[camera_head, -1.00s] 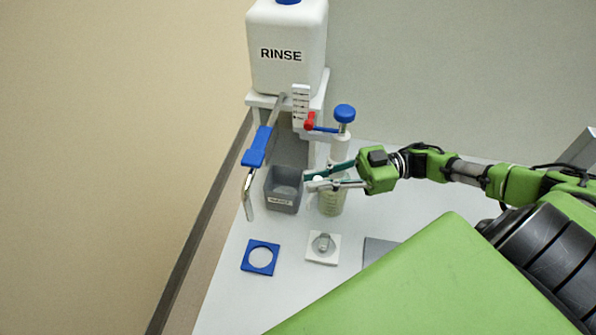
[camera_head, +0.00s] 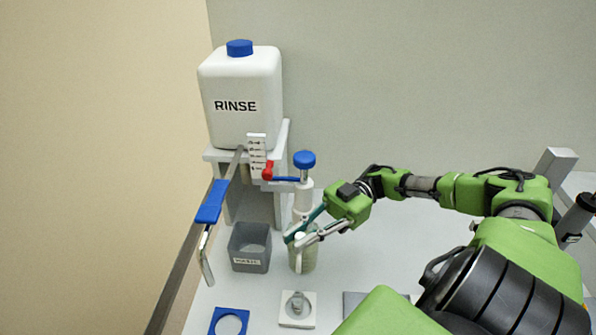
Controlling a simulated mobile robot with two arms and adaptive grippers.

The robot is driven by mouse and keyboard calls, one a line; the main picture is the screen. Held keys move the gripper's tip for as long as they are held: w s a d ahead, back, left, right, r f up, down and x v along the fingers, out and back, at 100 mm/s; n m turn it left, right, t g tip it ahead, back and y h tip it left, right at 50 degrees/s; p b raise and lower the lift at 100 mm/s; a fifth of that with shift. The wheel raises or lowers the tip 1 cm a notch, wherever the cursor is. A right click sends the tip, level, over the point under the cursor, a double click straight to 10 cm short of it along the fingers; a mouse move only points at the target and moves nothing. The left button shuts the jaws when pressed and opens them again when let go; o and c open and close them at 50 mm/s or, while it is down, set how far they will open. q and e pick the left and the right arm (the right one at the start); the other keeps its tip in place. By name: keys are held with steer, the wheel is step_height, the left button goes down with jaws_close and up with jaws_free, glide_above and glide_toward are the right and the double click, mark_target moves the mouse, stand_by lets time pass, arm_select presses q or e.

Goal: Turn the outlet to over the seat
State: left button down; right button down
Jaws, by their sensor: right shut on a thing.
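The outlet is a grey tube with a blue sleeve (camera_head: 211,202), coming forward from below the RINSE tank (camera_head: 240,103). Its bent metal tip (camera_head: 206,262) hangs left of the grey bin. The seat appears to be the blue square plate with a round hole (camera_head: 218,316), at the lower picture edge; its front is cut off. The tip does not look over the hole. My right gripper (camera_head: 292,239) is shut on the clear bottle (camera_head: 303,262), its fingers across the upper part. It is apart from the outlet. My left gripper is out of view.
The grey bin (camera_head: 250,249) stands between the outlet and the bottle. A white square base (camera_head: 287,318) lies right of the blue plate.

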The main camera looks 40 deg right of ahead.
steer(key=c, duration=2)
jaws_free()
steer(key=shift+d, duration=0.1)
steer(key=d, duration=1.2)
steer(key=shift+s, duration=0.35)
